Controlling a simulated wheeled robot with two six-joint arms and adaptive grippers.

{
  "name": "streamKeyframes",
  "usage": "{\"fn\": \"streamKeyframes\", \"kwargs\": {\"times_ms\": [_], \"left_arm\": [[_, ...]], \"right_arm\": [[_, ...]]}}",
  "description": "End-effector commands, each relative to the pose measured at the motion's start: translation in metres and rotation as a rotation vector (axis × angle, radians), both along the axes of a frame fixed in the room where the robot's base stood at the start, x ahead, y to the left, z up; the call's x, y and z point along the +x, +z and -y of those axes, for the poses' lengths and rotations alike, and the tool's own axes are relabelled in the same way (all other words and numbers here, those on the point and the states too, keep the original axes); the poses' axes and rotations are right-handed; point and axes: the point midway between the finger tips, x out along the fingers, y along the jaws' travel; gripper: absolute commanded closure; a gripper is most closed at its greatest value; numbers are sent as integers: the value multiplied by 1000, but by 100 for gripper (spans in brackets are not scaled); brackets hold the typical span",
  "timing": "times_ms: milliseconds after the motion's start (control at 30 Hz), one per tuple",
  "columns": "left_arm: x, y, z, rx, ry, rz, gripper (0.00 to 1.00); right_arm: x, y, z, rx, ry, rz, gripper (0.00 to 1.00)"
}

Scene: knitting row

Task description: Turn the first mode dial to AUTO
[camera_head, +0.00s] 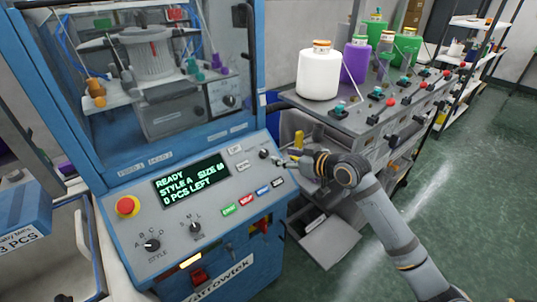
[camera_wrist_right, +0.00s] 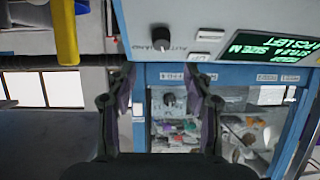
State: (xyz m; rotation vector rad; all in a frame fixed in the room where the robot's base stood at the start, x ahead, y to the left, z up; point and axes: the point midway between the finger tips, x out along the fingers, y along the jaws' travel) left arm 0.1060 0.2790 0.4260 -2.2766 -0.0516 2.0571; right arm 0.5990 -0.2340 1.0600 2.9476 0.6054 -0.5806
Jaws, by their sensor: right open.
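The first mode dial (camera_head: 264,153) is a small black knob at the upper right of the blue knitting machine's grey control panel (camera_head: 215,185). It also shows in the right wrist view (camera_wrist_right: 160,36), upside down, with labels including AUTO beside it. I cannot tell clearly which mode it points to. My right gripper (camera_head: 284,161) is just right of the dial in the head view. In the wrist view its fingers (camera_wrist_right: 158,80) are apart and empty, with the dial in line with the gap and apart from them. My left gripper is not in view.
The panel also has a lit display (camera_head: 192,180), a red stop button (camera_head: 127,206), a style knob (camera_head: 152,245), a size knob (camera_head: 195,227) and several coloured buttons. A clear guard window rises behind it. The neighbouring machine carries yarn cones (camera_head: 319,73); green floor lies at right.

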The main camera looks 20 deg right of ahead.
Motion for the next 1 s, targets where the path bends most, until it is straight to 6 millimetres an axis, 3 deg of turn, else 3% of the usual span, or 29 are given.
{"fn": "streamKeyframes", "kwargs": {"times_ms": [400,800,1000], "left_arm": [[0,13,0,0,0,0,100],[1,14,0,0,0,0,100],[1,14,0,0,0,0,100]], "right_arm": [[64,-28,-30,2,2,-2,48],[74,-35,-34,-1,2,-3,48],[74,-34,-34,-1,2,-3,74]]}}
